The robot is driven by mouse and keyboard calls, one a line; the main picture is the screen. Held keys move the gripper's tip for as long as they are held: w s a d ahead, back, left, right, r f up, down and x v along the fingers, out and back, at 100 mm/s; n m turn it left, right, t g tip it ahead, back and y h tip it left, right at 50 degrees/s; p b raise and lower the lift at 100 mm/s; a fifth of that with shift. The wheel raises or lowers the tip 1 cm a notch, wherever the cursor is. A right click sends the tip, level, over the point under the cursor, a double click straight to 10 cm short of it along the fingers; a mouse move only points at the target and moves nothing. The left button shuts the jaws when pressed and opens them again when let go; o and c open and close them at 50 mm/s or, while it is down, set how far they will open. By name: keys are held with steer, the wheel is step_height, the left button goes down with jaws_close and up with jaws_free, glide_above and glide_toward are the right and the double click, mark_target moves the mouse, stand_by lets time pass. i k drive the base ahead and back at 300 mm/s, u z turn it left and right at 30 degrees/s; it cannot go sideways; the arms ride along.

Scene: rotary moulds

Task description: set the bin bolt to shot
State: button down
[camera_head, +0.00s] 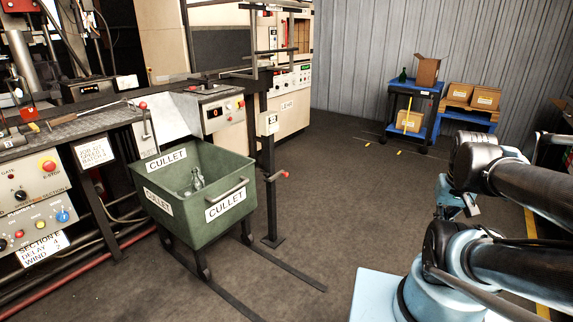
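A green cullet bin (237,166) on wheels stands left of centre on dark floor rails, with several white CULLET labels and a clear glass bottle (196,180) inside. A dark upright post (268,205) stands close at its right side. A short red-ended handle (279,175) sticks out from the post at about the bin's rim height; it looks like the bin bolt. I cannot tell whether it is shot or drawn. My arm (500,190) is folded at the right, well apart from the bin.
A machine bench with a control panel (32,195) and a red-knobbed lever (145,125) stands at the left. A blue cart (412,88) and boxes (486,98) stand by the back wall. Floor between the bin and my arm is clear except for the low rails (285,268).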

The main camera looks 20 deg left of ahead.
mark_target(281, 173)
steer(key=u, duration=0.55)
steer(key=i, duration=1.15)
steer(key=u, duration=0.65)
